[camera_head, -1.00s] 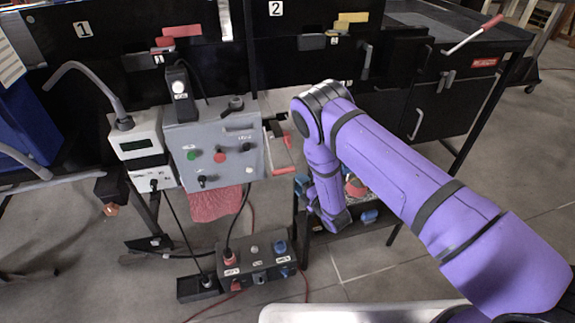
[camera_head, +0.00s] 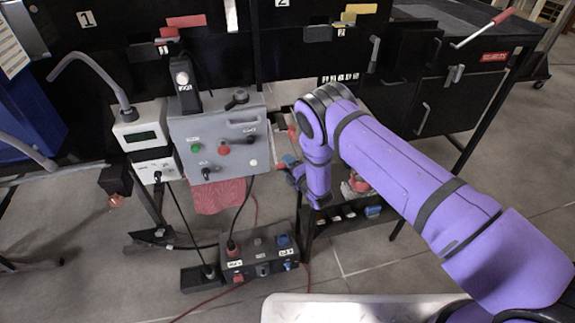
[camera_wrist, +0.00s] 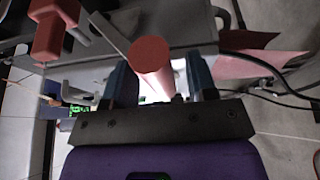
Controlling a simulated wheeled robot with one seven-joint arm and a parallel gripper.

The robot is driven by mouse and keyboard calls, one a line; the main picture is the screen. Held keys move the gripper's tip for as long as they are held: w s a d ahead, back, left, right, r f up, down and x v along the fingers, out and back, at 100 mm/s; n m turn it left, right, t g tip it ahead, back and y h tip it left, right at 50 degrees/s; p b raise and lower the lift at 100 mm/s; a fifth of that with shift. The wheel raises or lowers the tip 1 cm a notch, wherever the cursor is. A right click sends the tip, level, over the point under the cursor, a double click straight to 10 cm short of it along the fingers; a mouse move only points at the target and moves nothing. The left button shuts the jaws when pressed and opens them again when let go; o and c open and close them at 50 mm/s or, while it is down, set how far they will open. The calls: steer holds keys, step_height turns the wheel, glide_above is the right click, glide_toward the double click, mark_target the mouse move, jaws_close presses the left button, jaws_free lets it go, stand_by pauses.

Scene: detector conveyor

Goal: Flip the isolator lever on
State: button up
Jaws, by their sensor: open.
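The grey control box (camera_head: 215,133) has an isolator lever on its right side. In the wrist view the lever's red round handle (camera_wrist: 152,58) points towards the camera and sits between my two fingers. My gripper (camera_wrist: 160,85) is open around it, with a dark blue finger on each side. I cannot tell whether a finger touches it. In the head view my gripper (camera_head: 289,168) is at the box's right side and hides much of the handle.
A red block (camera_wrist: 55,30) on a bracket is close beside the fingers in the wrist view. A white meter box (camera_head: 140,140) stands left of the control box. A socket box (camera_head: 262,257) with cables lies below. A low shelf (camera_head: 345,222) is under my arm.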

steer(key=shift+w+a, duration=0.1)
steer(key=shift+w, duration=0.05)
jaws_close()
steer(key=shift+r, duration=0.1)
